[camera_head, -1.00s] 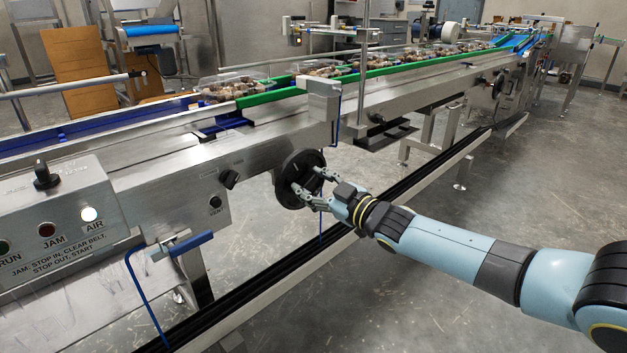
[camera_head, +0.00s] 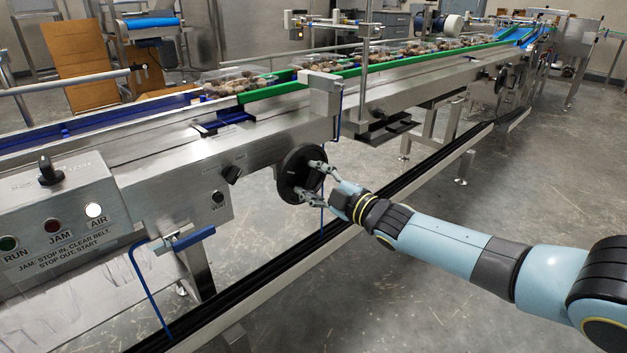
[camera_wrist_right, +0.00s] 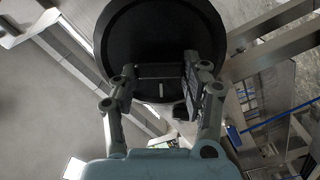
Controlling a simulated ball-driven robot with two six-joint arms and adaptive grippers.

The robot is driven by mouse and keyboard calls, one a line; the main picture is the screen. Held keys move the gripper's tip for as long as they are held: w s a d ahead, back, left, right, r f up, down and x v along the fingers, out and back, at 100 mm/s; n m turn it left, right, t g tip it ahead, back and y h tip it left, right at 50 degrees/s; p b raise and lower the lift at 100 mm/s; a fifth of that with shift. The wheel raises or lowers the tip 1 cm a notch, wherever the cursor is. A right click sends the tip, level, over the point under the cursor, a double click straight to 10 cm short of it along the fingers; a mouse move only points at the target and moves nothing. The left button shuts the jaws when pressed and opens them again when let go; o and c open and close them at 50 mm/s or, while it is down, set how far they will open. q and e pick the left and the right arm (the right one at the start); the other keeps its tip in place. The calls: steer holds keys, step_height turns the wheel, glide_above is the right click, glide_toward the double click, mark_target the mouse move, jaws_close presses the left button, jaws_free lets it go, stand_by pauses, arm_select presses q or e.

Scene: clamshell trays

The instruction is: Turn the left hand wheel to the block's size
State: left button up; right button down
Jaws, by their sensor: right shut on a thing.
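The left hand wheel (camera_head: 290,172) is a black disc on the front side of the conveyor, left of centre in the head view. It also fills the top of the right wrist view (camera_wrist_right: 160,25). My right gripper (camera_head: 312,178) is at the wheel's face, its two fingers spread across part of it and shut on it. In the right wrist view my right gripper (camera_wrist_right: 168,85) has a finger on each side of a dark bar on the wheel. A dark blue block (camera_head: 224,119) sits at the belt edge by the green rail. My left gripper is out of view.
A control box (camera_head: 60,215) with a knob and lamps stands at left, with a blue-handled valve (camera_head: 190,238) beside it. Clear trays (camera_head: 235,84) of brown items stand on the belt. A long low rail (camera_head: 400,185) runs below; open floor lies at right.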

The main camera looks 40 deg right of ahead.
arm_select(q)
steer(key=shift+w, duration=0.2)
arm_select(e)
steer(key=c, duration=0.6)
jaws_free()
arm_select(q)
steer(key=shift+w, duration=0.1)
arm_select(e)
steer(key=s, duration=1.2)
steer(key=shift+d, duration=0.45)
arm_select(q)
steer(key=shift+r, duration=0.1)
